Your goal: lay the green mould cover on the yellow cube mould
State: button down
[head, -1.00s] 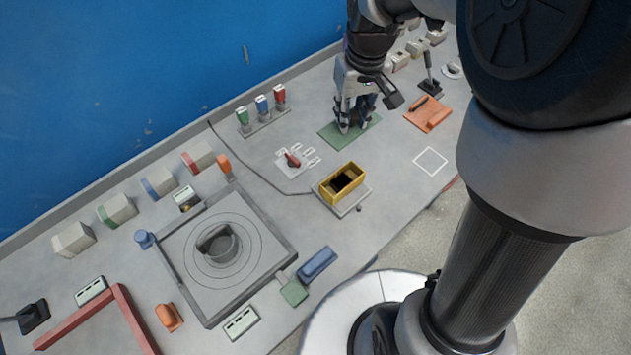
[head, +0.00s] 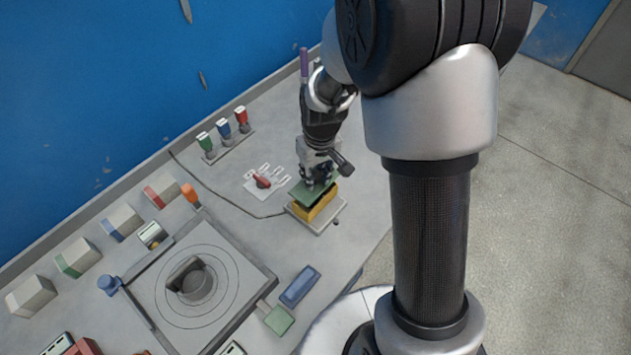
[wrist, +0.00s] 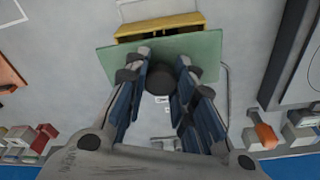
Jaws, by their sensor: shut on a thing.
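The green mould cover (head: 306,194) is a flat plate held by my gripper (head: 319,180) over the yellow cube mould (head: 322,210). In the wrist view the fingers of my gripper (wrist: 161,66) are closed at the cover's dark round knob. The cover (wrist: 206,48) hides most of the mould there. One yellow wall of the mould (wrist: 158,24) and a dark strip of its opening show beyond the cover's edge, so the two are not fully lined up. A dark gap shows between them in the head view. I cannot tell whether they touch.
The mould stands on a pale base plate (head: 331,221) near the bench's front edge. A red-handled switch plate (head: 262,182) is to its left. Behind it is a rack of green, blue and red items (head: 225,133).

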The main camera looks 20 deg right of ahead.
aim_at(315, 184)
notch_tip(315, 184, down, 3)
jog(key=shift+f+b, duration=0.6)
jog(key=shift+b, duration=0.2)
jog(key=c, duration=1.3)
grip_release()
jog(key=shift+c, duration=0.2)
jog(key=shift+r, duration=0.2)
jog(key=s+r+p, duration=0.1)
jog(key=s+r, duration=0.2)
jog(key=r, duration=0.5)
jog(key=s+r+m+t+p, duration=0.1)
jog(key=s+r+p, duration=0.15)
jog(key=r, duration=0.45)
jog(key=s+r+p, duration=0.1)
jog(key=s+r, duration=0.3)
jog(key=r, duration=0.4)
jog(key=s+r+t, duration=0.1)
jog(key=s+r, duration=0.1)
jog(key=s, duration=0.4)
jog(key=s+r+m+t, duration=0.1)
jog(key=s+r, duration=0.1)
jog(key=s, duration=0.4)
jog(key=shift+s+r, duration=0.25)
jog(key=shift+s, duration=0.05)
